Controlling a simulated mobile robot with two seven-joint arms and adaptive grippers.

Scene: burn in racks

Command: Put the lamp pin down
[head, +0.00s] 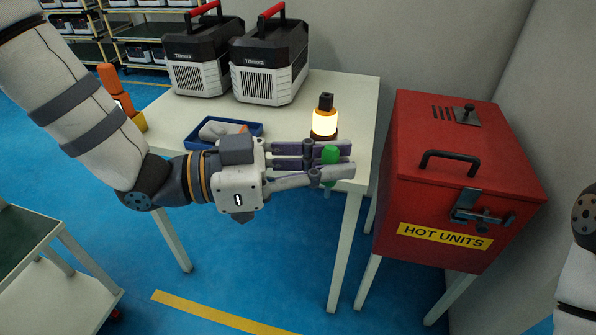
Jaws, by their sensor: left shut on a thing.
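My left gripper (331,164) reaches in from the left, over the front right part of the white table. It is shut on a small green piece, which I take to be the lamp pin (330,155). Green shows above and below the upper finger, and the fingers hide the rest. I cannot tell whether the pin touches anything besides the gripper. My right gripper is out of view.
The white table (358,105) holds a blue tray (255,128) with a grey item in it and two black-and-white units (270,62) at the back. A red "HOT UNITS" box (450,185) stands right of the table. An orange tool (112,80) is at the left.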

